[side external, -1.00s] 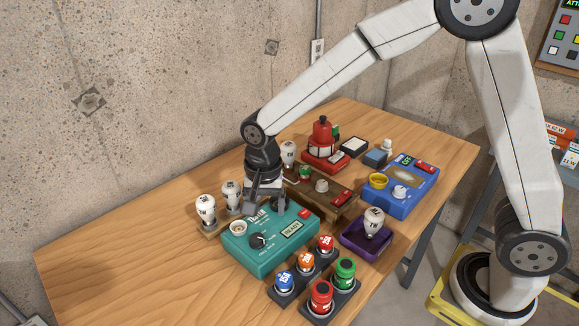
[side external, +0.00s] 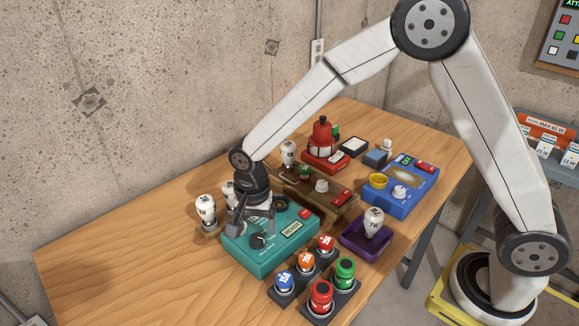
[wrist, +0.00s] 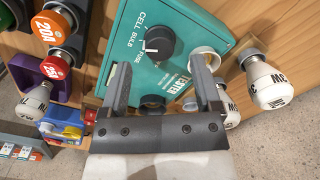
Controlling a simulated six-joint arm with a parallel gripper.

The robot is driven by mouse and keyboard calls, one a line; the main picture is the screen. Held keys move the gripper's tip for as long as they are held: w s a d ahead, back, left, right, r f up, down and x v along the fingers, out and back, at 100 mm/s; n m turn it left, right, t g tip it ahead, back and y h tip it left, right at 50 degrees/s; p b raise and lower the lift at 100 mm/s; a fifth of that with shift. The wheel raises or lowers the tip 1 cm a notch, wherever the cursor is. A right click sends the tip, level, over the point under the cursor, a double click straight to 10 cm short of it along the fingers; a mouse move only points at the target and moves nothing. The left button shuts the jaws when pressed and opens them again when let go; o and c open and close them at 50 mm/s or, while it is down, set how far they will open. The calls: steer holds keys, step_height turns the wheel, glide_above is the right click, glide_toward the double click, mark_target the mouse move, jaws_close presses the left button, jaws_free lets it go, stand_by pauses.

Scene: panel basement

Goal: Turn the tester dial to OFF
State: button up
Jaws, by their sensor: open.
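The teal tester (side external: 275,255) sits on the wooden table. Its black dial (side external: 258,241) is on the near left part of the top face. In the wrist view the dial (wrist: 152,41) has a white pointer mark and the words CELL, BULB and FUSE beside it. The lettering nearest the mark is hard to tell, and no OFF label is readable. My gripper (side external: 255,232) is open over the tester's left part, close to the dial. In the wrist view its two fingers (wrist: 160,70) are spread, with the dial beyond them and nothing between the tips.
White bulbs (side external: 206,210) stand left of the tester. A purple tray (side external: 360,240) with a bulb stands to the right. Several coloured, labelled cylinders (side external: 322,297) stand in front. A blue tester (side external: 402,188) and a red device (side external: 322,155) stand behind. The table's left part is clear.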

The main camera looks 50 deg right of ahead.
mark_target(257, 236)
steer(key=shift+f, duration=1.6)
jaws_close()
